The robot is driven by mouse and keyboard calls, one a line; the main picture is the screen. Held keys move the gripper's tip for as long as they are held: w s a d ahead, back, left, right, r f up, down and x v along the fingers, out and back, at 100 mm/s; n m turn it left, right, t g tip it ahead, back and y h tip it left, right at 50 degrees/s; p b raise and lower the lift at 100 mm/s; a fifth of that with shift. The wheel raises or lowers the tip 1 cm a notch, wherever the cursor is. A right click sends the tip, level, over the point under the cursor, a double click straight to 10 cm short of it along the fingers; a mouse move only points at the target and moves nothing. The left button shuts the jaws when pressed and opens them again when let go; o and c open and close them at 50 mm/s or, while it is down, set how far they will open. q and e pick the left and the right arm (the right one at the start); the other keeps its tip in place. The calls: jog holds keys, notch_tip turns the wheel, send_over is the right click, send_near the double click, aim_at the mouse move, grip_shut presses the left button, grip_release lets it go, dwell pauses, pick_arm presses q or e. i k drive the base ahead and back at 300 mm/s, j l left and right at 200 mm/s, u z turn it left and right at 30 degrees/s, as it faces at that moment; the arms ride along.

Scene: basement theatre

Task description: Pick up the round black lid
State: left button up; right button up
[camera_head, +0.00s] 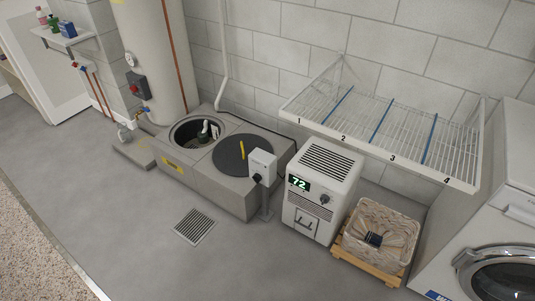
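The round black lid (243,157) lies flat on top of a low grey block (223,183), to the right of an open round pit (196,133). A yellow handle or strip (242,150) stands out on the lid. A grey box on a post (262,167) stands in front of the lid's right edge and overlaps it in this view. Inside the open pit there is some equipment with green and white parts (205,131). Neither of my grippers shows in the head view.
A white dehumidifier reading 72 (320,190) stands right of the block. Further right are a basket (380,235) on a wooden stand and a washer (490,235). A numbered wire shelf (385,125) juts from the wall. Floor with a drain grate (194,226) is clear in front.

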aim_at(230, 155)
jog(key=i+j+z, duration=0.1)
jog(key=z, duration=0.35)
jog(key=i+j+z, duration=0.1)
jog(key=j+z, duration=0.15)
jog(key=z, duration=0.15)
jog(key=i+j+z, duration=0.1)
jog(key=z, duration=0.35)
jog(key=j+z, duration=0.45)
jog(key=j, duration=0.7)
jog(key=j+z, duration=0.45)
jog(key=j, duration=0.7)
jog(key=k+j, duration=0.1)
jog(key=j, duration=0.45)
jog(key=k+j, duration=0.1)
jog(key=j, duration=0.5)
jog(key=k+j, duration=0.1)
jog(key=j, duration=0.45)
jog(key=k+j, duration=0.1)
jog(key=j, duration=0.45)
